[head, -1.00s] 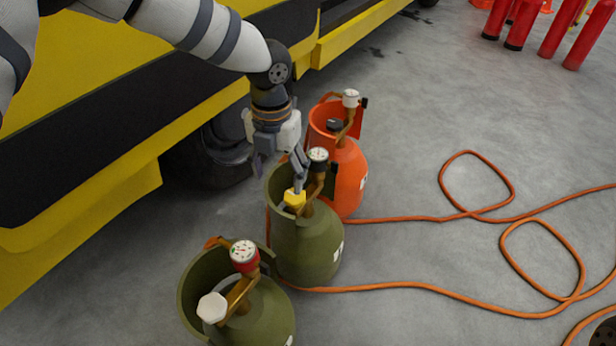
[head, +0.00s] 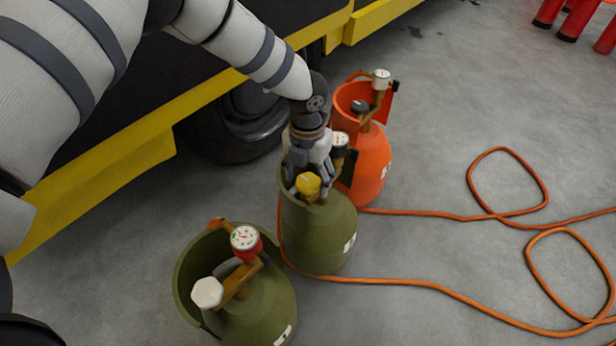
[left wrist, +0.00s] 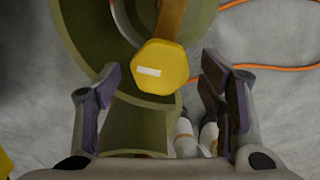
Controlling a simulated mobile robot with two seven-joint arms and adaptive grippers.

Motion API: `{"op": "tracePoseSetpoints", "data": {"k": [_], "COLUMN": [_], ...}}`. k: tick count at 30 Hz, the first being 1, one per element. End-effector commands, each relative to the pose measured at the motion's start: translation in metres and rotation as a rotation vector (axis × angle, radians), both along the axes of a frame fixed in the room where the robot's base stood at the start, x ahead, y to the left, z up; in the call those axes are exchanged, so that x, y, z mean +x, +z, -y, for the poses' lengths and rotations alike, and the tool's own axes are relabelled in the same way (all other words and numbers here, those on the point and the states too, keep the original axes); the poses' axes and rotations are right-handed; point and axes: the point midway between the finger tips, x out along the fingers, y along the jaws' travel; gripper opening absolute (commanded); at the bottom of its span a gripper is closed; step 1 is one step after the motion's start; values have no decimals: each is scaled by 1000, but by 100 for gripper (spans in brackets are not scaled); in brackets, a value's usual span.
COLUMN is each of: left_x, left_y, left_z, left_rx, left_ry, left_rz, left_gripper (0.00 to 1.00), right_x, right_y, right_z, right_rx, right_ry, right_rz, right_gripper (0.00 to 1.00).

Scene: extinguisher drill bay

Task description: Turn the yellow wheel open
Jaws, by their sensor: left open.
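The yellow wheel (head: 307,184) sits on top of the middle olive-green cylinder (head: 322,238), inside its open collar. In the left wrist view the wheel (left wrist: 160,68) is a yellow knob with rounded sides and a white mark on its face. My left gripper (head: 307,190) is at this cylinder's collar, right by the wheel. In the left wrist view its fingers (left wrist: 163,90) are spread wide, one on each side and a little short of the wheel, with gaps on both sides. The fingers look empty. My right gripper is in neither view.
An olive cylinder with a white wheel (head: 207,292) and red-rimmed gauge (head: 245,240) stands in front. An orange cylinder (head: 370,165) stands behind. An orange hose (head: 440,290) loops over the floor at right. A yellow-and-black vehicle (head: 110,180) is at left, red cylinders (head: 580,18) at back right.

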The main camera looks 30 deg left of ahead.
Motion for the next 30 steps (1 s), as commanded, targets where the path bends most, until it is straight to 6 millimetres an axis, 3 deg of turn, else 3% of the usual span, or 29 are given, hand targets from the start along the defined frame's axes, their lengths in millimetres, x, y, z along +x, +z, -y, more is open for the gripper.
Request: {"op": "tracePoseSetpoints", "data": {"k": [5,12,23,30], "left_x": [0,0,0,0], "left_y": [0,0,1,2], "left_z": [0,0,0,0], "left_rx": [0,0,1,2], "left_ry": [0,0,45,202], "left_rz": [0,0,0,1], "left_gripper": [64,15,15,15], "right_x": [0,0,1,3], "right_y": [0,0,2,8], "right_z": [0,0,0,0], "right_rx": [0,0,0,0], "right_ry": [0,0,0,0], "right_rz": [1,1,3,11], "right_gripper": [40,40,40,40]}}
